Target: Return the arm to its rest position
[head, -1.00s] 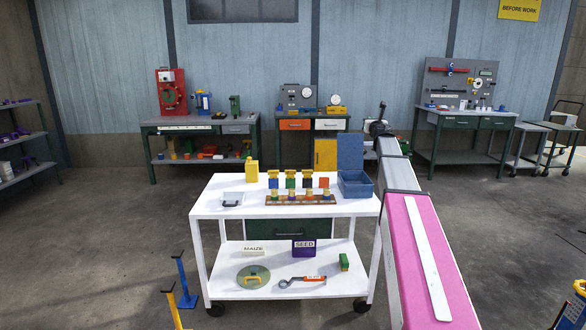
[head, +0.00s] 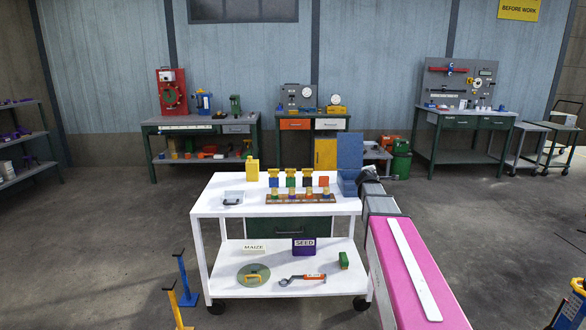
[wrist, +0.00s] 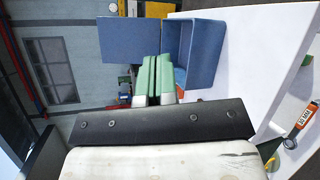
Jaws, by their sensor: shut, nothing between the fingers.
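My gripper (wrist: 154,76) shows in the wrist view with its two green fingers together and nothing between them. In the head view the dark end of my arm is at the right end of the white cart (head: 228,202), and the fingers cannot be made out. The open blue box (head: 349,178) is at that end, its right part hidden by my arm. In the wrist view the blue box (wrist: 205,52) lies just beyond and right of the fingers; whether they touch cannot be told.
The lower shelf holds a wrench (head: 302,279) and signs. Workbenches line the back wall.

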